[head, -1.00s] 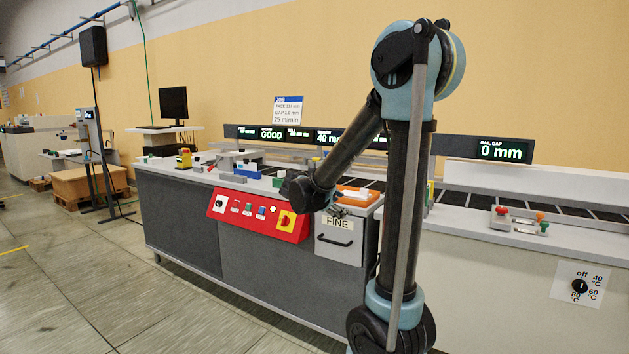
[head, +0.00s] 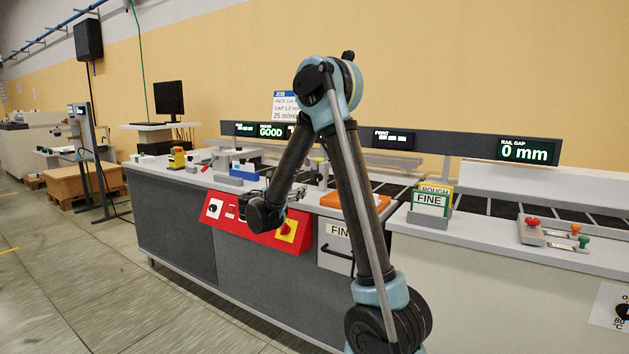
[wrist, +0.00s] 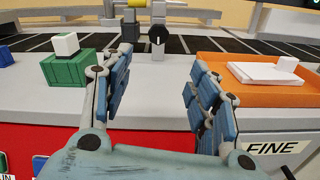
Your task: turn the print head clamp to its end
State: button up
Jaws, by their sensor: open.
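In the head view my gripper (head: 297,191) is over the machine's front edge, above the red panel.
A green block with a white top (wrist: 72,64) stands left of my fingers. An orange tray with white sheets (wrist: 270,76) lies to the right. The red control panel (head: 212,210) is on the machine's front. FINE and ROUGH signs (head: 430,202) stand further right.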

aim_at(318, 178)
jog(key=x, duration=1.7)
jog(key=shift+w+d, duration=0.1)
jog(key=shift+w, duration=0.25)
jog(key=c, duration=1.1)
